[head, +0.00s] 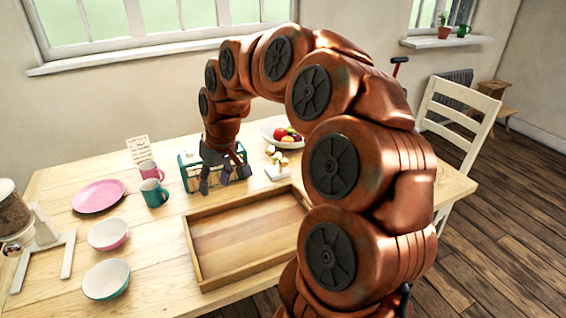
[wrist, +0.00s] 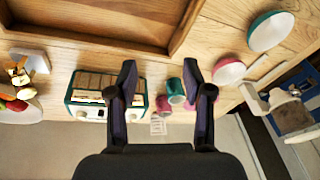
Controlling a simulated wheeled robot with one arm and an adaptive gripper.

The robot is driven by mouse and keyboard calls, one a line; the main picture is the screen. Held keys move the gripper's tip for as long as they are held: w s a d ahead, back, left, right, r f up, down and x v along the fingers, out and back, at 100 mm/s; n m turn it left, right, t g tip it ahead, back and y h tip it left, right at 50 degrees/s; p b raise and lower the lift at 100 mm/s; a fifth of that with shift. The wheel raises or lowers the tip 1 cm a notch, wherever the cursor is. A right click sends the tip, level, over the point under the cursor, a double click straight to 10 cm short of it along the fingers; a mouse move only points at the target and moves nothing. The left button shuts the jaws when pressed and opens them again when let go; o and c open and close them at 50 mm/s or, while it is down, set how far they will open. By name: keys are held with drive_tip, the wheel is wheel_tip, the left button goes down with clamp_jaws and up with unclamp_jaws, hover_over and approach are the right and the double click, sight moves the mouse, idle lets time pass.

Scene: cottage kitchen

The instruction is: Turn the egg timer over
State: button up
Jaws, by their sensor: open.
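A small gold-and-white item (head: 277,163), which may be the egg timer, stands on a white block right of my gripper. It also shows at the left edge of the wrist view (wrist: 18,72); its details are too small to be sure. My gripper (head: 223,182) points down above the table, in front of a teal-and-cream box. In the wrist view my gripper (wrist: 159,70) has its two fingers wide apart with nothing between them. The gripper is apart from the gold-and-white item.
The teal-and-cream box (head: 190,177) stands behind my gripper. A wooden tray (head: 195,258) lies in front. A teal mug (head: 154,193), pink mug (head: 149,169), pink plate (head: 98,196) and two bowls (head: 108,234) are left. A fruit bowl (head: 270,126) is behind.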

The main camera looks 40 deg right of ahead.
drive_tip(key=w+d+f+m, duration=0.1)
drive_tip(key=w+d, duration=0.4)
drive_tip(key=d, duration=0.3)
drive_tip(key=m+t+h, duration=0.2)
drive_tip(key=m+h, duration=0.1)
approach(283, 162)
drive_tip(key=f, duration=0.2)
drive_tip(key=shift+w+d+r+p+x, duration=0.1)
drive_tip(key=shift+w+x, duration=0.05)
drive_tip(key=shift+x, duration=1.1)
drive_tip(key=shift+w+d+r+p+x, duration=0.1)
drive_tip(key=shift+p+x, duration=0.05)
drive_tip(key=shift+x, duration=1.15)
drive_tip(key=shift+w+d+p+x, duration=0.1)
drive_tip(key=shift+w+x, duration=0.05)
drive_tip(key=shift+x, duration=1.1)
clamp_jaws()
